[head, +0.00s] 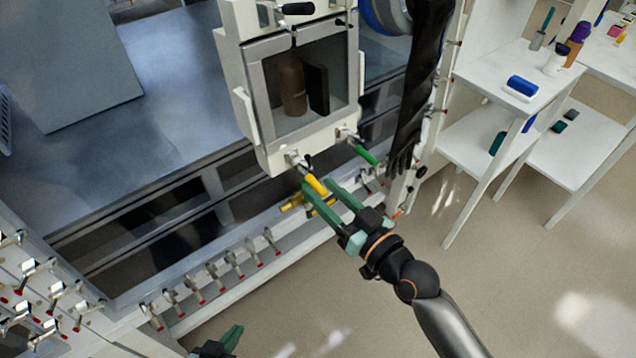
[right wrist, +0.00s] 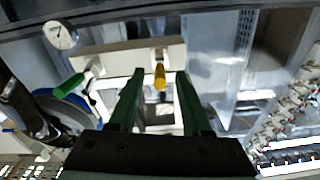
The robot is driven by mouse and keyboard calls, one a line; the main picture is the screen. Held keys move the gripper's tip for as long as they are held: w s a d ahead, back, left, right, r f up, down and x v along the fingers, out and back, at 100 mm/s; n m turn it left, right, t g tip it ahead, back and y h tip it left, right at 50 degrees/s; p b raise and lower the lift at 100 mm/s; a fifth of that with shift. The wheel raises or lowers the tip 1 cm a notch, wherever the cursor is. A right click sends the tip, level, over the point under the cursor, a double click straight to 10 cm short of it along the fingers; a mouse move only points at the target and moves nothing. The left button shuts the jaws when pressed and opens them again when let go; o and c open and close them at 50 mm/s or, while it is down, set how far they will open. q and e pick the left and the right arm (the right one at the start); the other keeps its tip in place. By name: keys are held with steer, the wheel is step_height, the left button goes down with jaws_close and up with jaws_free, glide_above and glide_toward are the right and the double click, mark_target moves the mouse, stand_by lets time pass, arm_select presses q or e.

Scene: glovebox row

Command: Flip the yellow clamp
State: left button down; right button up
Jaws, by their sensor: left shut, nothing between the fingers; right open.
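The yellow clamp (head: 316,184) is a short yellow handle on a metal fitting at the lower left of the white chamber's door frame. It points down and to the right. My right gripper (head: 321,187) is open with its green fingertips at the handle's lower end. In the right wrist view the yellow handle (right wrist: 160,76) appears between the two fingertips (right wrist: 160,84), with a gap on each side; I cannot tell whether it is touched. My left gripper (head: 228,340) is at the bottom edge, partly cut off, shut and empty.
A green-handled clamp (head: 364,154) sits right of the yellow one. The chamber window (head: 305,85) shows a brown bottle. A black glove (head: 412,100) hangs to the right. Brass-coloured parts (head: 292,203) lie below the yellow handle. Small red-tipped clamps line the bench edge. White shelves (head: 520,75) stand at right.

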steer(key=shift+x, duration=1.05)
jaws_close()
stand_by(0.7)
